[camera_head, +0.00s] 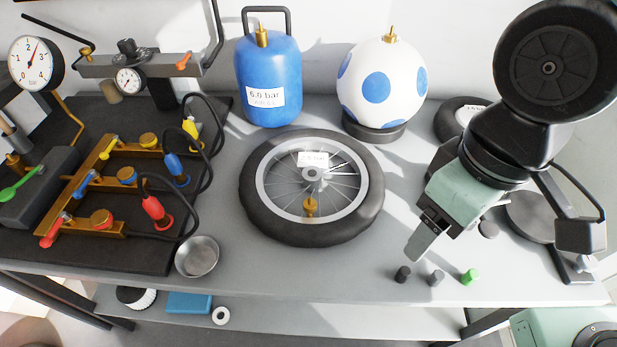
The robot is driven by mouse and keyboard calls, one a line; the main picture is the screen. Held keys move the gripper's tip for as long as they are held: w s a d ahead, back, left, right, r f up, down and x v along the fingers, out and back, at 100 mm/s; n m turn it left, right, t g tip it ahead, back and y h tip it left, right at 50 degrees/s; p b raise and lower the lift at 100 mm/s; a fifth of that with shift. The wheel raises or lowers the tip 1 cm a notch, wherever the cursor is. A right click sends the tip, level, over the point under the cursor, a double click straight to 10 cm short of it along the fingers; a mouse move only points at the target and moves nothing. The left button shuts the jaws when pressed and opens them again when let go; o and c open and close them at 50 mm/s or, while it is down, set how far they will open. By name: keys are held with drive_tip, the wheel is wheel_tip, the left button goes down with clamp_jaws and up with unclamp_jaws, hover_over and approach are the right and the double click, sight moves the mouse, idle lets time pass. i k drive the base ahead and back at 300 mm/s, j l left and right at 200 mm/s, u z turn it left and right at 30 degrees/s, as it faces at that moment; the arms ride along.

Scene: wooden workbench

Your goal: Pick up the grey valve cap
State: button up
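The grey valve cap (436,278) stands near the front edge of the workbench, right of the middle. It is between a black cap (403,274) on its left and a green cap (470,276) on its right, with small gaps between them. My gripper (420,245) points down and to the left, above and behind the caps in the picture. It does not touch the grey cap. Its fingers overlap from this angle, so the opening between them is hidden. I see nothing held in it.
A spoked wheel (258,222) lies left of my gripper. A small metal bowl (197,257) stands at the front left. A blue tank (268,65) and a spotted white ball tank (355,66) stand behind.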

sight(434, 279)
drive_tip(key=z, duration=0.5)
drive_tip(key=k+j+z, duration=0.1)
drive_tip(key=j+z, duration=0.3)
drive_tip(key=k+j+z, duration=0.1)
drive_tip(key=z, duration=0.35)
drive_tip(key=k+j+z, duration=0.15)
drive_tip(key=z, duration=0.25)
drive_tip(key=k+j, duration=0.35)
drive_tip(key=j, duration=0.1)
